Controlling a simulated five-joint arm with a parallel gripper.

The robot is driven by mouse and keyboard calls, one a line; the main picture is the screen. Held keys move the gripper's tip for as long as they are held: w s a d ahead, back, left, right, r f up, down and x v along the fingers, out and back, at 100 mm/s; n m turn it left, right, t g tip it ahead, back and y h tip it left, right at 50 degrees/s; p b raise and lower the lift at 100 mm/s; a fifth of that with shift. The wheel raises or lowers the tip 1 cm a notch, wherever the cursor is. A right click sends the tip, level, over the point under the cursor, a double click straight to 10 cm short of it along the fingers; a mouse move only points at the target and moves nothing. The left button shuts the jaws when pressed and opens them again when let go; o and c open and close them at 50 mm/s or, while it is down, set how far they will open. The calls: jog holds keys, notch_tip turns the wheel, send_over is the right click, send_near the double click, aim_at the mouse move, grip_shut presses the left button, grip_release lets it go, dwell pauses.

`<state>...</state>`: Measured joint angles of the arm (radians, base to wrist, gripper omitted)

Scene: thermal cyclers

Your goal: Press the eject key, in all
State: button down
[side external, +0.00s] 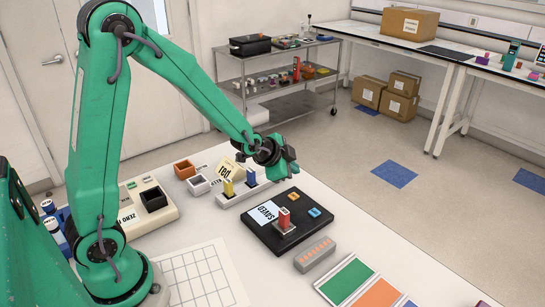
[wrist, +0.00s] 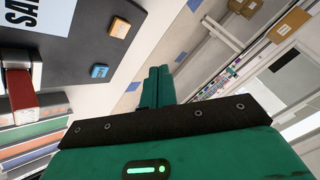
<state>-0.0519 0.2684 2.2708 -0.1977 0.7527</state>
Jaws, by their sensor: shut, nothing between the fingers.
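A black device (side external: 270,232) lies on the white table, with a light screen (side external: 265,214) that reads "SAVED", upside down in the side view. The wrist view also shows the orange key (wrist: 119,27), the blue key (wrist: 99,71) and the red block (wrist: 17,80). My gripper (side external: 284,172) is shut and empty, above the table just behind the device, apart from both keys.
A beige device (side external: 165,214) reading "ZERO" is at left. A tray with orange spots (side external: 315,254) and coloured panels (side external: 347,279) lie in front.

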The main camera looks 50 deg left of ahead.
aim_at(290, 197)
jog(key=shift+f, duration=3.15)
jog(key=shift+f, duration=0.8)
dwell(0.5)
dwell(0.5)
jog(key=shift+r, duration=0.8)
jog(key=shift+r, duration=2.5)
jog(key=shift+r, duration=0.1)
